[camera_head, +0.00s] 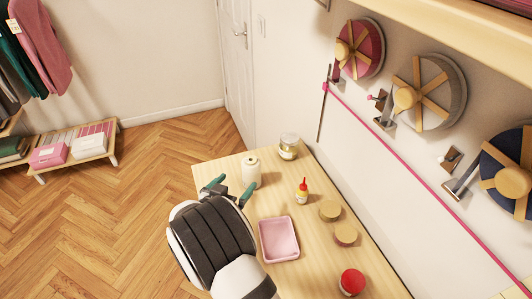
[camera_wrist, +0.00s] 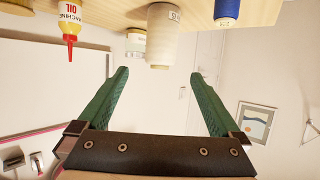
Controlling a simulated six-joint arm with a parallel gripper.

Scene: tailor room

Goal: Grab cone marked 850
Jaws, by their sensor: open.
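A cream thread cone (camera_head: 251,170) stands upright on the wooden table, near its far left part. In the wrist view, which is upside down, the cream cone (camera_wrist: 163,40) hangs from the top, just beyond and between the fingers. It bears a small white label with dark marks, too small to read for certain. My gripper (camera_head: 231,189) has green fingers and is open. In the wrist view the open gripper (camera_wrist: 158,74) has nothing between its fingertips. A blue spool (camera_wrist: 227,10) is partly cut off beside the cone in the wrist view; I cannot make it out in the head view.
A lidded jar (camera_head: 288,147) stands close behind the cone. An oil bottle (camera_head: 303,192) with a red tip is to its right. A pink tray (camera_head: 278,239), wooden discs (camera_head: 330,210) and a red round object (camera_head: 352,281) occupy the table (camera_head: 218,167). Spools hang on the wall.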

